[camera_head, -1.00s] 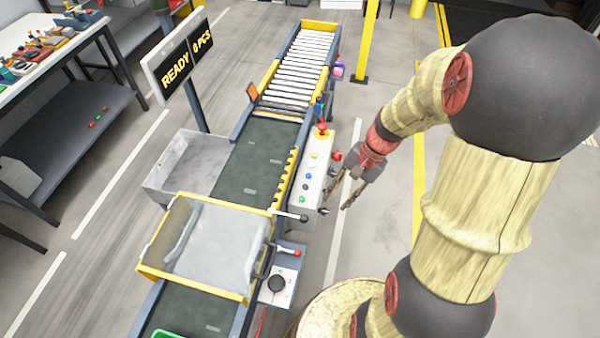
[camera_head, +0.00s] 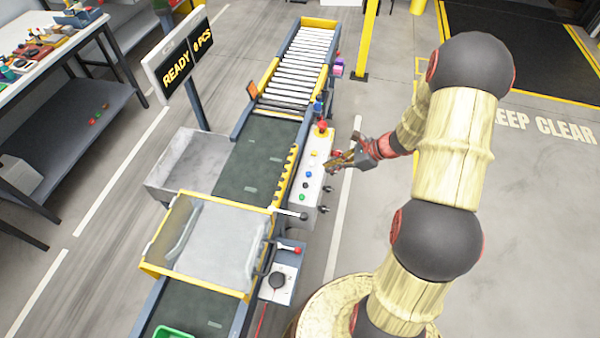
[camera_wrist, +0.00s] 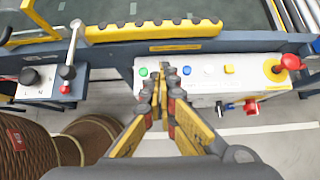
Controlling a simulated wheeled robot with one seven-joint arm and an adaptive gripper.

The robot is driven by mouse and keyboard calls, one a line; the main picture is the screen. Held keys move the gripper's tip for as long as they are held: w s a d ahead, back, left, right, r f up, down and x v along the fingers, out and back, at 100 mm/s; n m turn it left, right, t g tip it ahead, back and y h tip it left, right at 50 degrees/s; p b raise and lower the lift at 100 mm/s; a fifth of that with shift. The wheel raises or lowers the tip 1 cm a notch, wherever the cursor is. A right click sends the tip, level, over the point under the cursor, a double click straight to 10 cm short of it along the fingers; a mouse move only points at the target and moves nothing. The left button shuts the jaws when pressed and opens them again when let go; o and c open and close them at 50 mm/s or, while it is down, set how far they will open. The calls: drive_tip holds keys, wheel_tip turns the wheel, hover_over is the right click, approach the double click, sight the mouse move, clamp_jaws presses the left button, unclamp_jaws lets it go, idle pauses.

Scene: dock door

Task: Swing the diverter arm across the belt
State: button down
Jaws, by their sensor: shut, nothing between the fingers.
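The diverter arm appears to be the yellow bar with dark studs (camera_head: 286,176), lying lengthwise along the belt's right edge. In the wrist view the same bar (camera_wrist: 155,31) runs across the top, beyond the control panel. The dark green belt (camera_head: 255,158) is clear beside it. My gripper (camera_head: 335,161) is at the right side of the control panel, pointing left. In the wrist view my gripper (camera_wrist: 167,72) is shut and empty, its tips over the panel's near edge by the buttons, apart from the bar.
The white control panel (camera_head: 312,182) carries several coloured buttons and a red mushroom knob (camera_wrist: 290,62) at one end. A lever (camera_wrist: 73,42) stands left of the bar. A clear yellow-framed guard (camera_head: 208,245) covers the nearer belt. Open floor lies right of the conveyor.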

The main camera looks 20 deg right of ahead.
drive_tip(key=shift+f, duration=0.1)
drive_tip(key=b, duration=0.2)
approach(290, 176)
wheel_tip(290, 176, down, 3)
drive_tip(key=shift+w+a+f, duration=0.1)
drive_tip(key=shift+w+a, duration=0.2)
drive_tip(key=shift+a, duration=0.4)
drive_tip(key=shift+w+a, duration=0.5)
drive_tip(key=shift+a, duration=0.15)
drive_tip(key=shift+w+a, duration=0.1)
drive_tip(key=shift+w, duration=0.05)
